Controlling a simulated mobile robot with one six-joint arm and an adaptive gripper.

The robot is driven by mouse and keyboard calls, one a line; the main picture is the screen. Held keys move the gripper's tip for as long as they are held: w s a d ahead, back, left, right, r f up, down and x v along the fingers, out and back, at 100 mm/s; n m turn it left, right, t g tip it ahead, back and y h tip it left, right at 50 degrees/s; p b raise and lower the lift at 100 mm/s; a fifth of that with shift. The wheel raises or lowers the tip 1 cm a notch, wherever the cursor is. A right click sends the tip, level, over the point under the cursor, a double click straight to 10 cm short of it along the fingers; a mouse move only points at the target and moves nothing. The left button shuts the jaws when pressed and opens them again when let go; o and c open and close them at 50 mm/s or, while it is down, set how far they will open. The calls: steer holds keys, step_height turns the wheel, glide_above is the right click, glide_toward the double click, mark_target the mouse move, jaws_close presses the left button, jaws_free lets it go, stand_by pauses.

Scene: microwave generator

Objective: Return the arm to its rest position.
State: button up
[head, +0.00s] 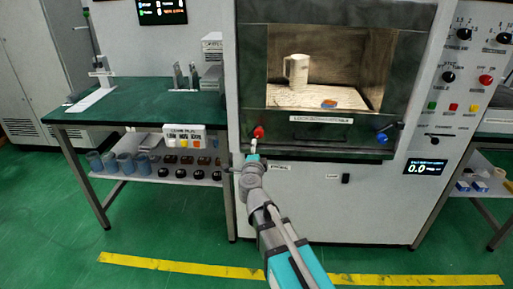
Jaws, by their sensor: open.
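My arm reaches up from the bottom of the head view toward the front of the microwave generator (290,197). My gripper (253,147) is at its far end, small in the picture, just below a red knob (258,132) on the cabinet front. It is open. I cannot tell whether it touches the knob. I see nothing held in it. The chamber above holds a pale mug (297,69) and a small orange and blue item (329,103) on its floor.
A blue knob (381,138) sits at the chamber's lower right. A control panel (470,75) with buttons and a display reading 0.0 (425,168) is further right. A green-topped bench (140,100) stands left. Green floor with a yellow stripe (180,265) lies in front.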

stand_by(0.5)
steer(key=s+d+f+n+g+y, duration=0.35)
steer(key=s+f+n+g, duration=0.2)
steer(key=f+n, duration=0.2)
steer(key=s+d+f+n+g+y, duration=0.2)
steer(key=s+d+f+n+g, duration=0.3)
steer(key=n, duration=0.4)
steer(key=s+d+f+g+h, duration=0.3)
steer(key=s+d+g, duration=0.15)
steer(key=d, duration=0.35)
steer(key=s+d+f+g+h, duration=0.2)
steer(key=s+d+g+h, duration=0.1)
steer(key=s+d, duration=0.35)
step_height(320, 180, up, 22)
steer(key=p, duration=2.3)
steer(key=shift+w+d+r+p, duration=0.2)
steer(key=shift+d+p, duration=0.1)
